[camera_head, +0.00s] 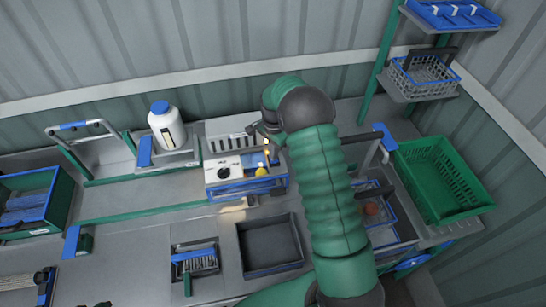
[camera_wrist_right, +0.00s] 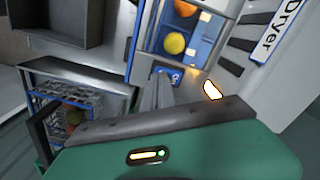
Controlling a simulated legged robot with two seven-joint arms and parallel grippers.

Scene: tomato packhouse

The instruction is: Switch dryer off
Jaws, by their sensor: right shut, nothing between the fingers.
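The dryer (camera_head: 225,143) is a pale machine with dark slots at the back of the bench. In the right wrist view its side carries a "Dryer" label (camera_wrist_right: 278,32) and dark vents. A small blue switch with white lettering (camera_wrist_right: 168,73) is beside a lit white-orange lamp (camera_wrist_right: 212,90). My right gripper (camera_head: 262,131) is shut and empty at the dryer's right end. Its grey fingers (camera_wrist_right: 157,92) are close to the blue switch; I cannot tell whether they touch it. The switch's position is unclear. My left gripper is not in view.
Orange (camera_wrist_right: 185,8) and yellow (camera_wrist_right: 174,43) tomatoes lie in the dryer's blue-edged channel. A white bottle (camera_head: 167,127) stands left of the dryer. A dark tray (camera_head: 270,268) is in front. A green crate (camera_head: 475,205) and a wire basket (camera_head: 403,88) are at right.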

